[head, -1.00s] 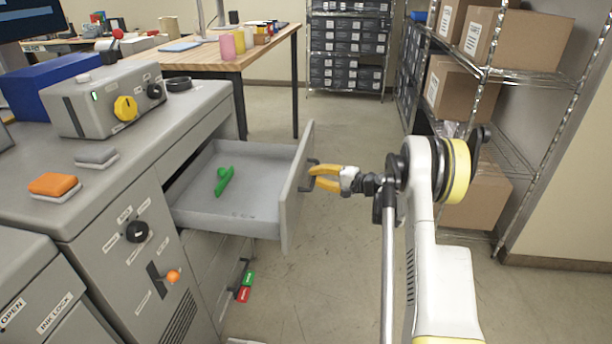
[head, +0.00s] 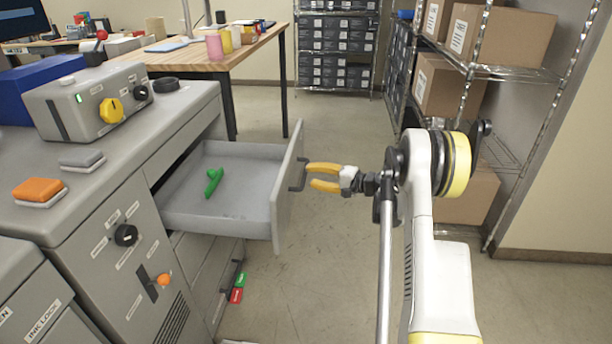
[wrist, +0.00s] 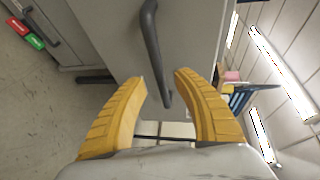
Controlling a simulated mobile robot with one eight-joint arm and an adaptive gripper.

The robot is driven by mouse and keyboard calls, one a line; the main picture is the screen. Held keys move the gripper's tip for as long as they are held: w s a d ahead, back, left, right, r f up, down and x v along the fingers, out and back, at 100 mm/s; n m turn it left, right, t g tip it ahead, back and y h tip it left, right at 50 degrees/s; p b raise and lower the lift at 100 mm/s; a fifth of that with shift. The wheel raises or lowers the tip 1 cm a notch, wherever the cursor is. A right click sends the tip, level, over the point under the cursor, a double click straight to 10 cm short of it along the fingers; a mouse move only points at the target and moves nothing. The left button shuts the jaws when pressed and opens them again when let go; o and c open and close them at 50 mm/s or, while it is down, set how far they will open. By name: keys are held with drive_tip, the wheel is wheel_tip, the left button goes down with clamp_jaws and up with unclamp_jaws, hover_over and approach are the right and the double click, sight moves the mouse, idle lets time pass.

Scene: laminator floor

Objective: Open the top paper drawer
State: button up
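The top paper drawer (head: 232,213) is pulled well out of the grey cabinet, and a green object (head: 213,181) lies inside it. Its dark bar handle (head: 297,174) is on the front panel, and the handle also shows in the wrist view (wrist: 152,45). My gripper (head: 308,176) is open, with its yellow fingers just right of the handle in the head view. In the wrist view my gripper (wrist: 160,80) has its fingers spread, with the lower end of the handle near the gap between the tips. I cannot tell whether they touch it.
Lower drawers (head: 205,265) below are shut, with green and red tags beside a handle. The cabinet top holds a control box (head: 85,100) and orange and grey blocks. A wire shelf (head: 500,72) with cartons stands at right. The floor beyond the drawer is clear.

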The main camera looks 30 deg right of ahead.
drive_tip(key=v, duration=0.9)
drive_tip(key=shift+a, duration=0.1)
drive_tip(key=s+a+r+n+g+h, duration=0.1)
drive_tip(key=s+a+r+g, duration=0.1)
drive_tip(key=a+r, duration=0.35)
drive_tip(key=s+a+r+n+g+h, duration=0.1)
drive_tip(key=s+a+r+n, duration=0.1)
drive_tip(key=a, duration=0.6)
drive_tip(key=s+a+r+n+g, duration=0.1)
drive_tip(key=s+a+r+g, duration=0.15)
drive_tip(key=a, duration=0.45)
drive_tip(key=s+a+n+h, duration=0.3)
drive_tip(key=s+a, duration=0.1)
drive_tip(key=s, duration=0.8)
drive_tip(key=s+a+n+h, duration=0.3)
drive_tip(key=s+a, duration=0.2)
drive_tip(key=s, duration=0.7)
drive_tip(key=shift+s+a+r+n+g, duration=0.2)
drive_tip(key=shift+s+a+n+g, duration=0.05)
drive_tip(key=shift+n+g, duration=0.2)
